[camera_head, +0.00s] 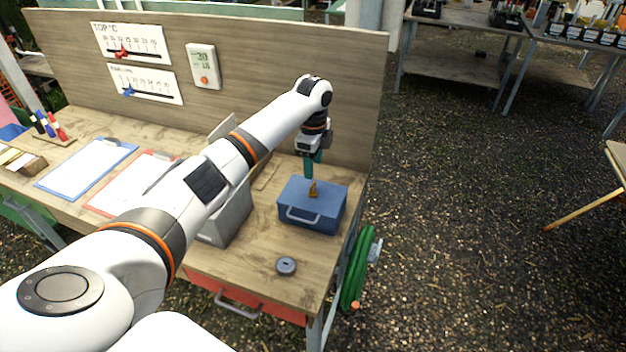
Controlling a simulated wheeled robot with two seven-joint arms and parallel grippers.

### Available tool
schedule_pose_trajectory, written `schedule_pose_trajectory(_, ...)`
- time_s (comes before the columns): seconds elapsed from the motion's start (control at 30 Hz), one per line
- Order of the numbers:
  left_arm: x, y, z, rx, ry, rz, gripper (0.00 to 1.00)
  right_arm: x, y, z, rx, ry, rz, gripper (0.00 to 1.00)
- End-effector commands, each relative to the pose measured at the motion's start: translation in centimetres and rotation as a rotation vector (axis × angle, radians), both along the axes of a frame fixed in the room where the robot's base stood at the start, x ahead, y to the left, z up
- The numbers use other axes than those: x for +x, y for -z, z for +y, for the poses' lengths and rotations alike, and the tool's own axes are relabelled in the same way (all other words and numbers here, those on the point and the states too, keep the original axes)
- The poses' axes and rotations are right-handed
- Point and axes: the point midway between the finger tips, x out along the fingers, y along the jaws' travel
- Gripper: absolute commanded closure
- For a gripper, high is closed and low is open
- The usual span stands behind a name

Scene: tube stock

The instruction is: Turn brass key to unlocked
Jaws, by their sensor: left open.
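A blue box (330,207) with a grey front handle stands at the right end of the wooden bench. The small brass key (313,188) stands up from the top of the box. My left gripper (313,172) reaches in over the box, pointing down, with its teal fingers just behind and above the key. It is open; I cannot tell whether a finger touches the key. The key's lower end and lock are too small to make out. My right gripper is not in view.
A small dark round object (286,265) lies on the bench in front of the box. A grey box (229,218) stands to the left, partly behind my arm. Clipboards (87,168) lie further left. The bench's back panel (262,60) rises behind. A green hose (356,270) hangs at the right end.

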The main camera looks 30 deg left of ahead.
Motion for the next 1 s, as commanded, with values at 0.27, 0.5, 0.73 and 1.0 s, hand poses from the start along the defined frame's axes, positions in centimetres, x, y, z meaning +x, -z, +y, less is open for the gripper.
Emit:
schedule_pose_trajectory(0.27, 0.0, -4.4, 0.0, 0.000, -0.001, -0.002, 0.49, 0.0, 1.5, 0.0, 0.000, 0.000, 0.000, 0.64)
schedule_pose_trajectory(0.5, 0.0, -5.3, 0.0, 0.000, -0.001, 0.000, 0.49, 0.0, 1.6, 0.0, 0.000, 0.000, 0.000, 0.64)
schedule_pose_trajectory(0.73, 0.0, -5.2, 0.0, 0.000, 0.000, 0.000, 0.49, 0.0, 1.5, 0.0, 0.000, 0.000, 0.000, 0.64)
schedule_pose_trajectory(1.0, 0.0, -5.2, 0.0, 0.000, 0.000, 0.000, 0.49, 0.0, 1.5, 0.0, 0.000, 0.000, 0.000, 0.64)
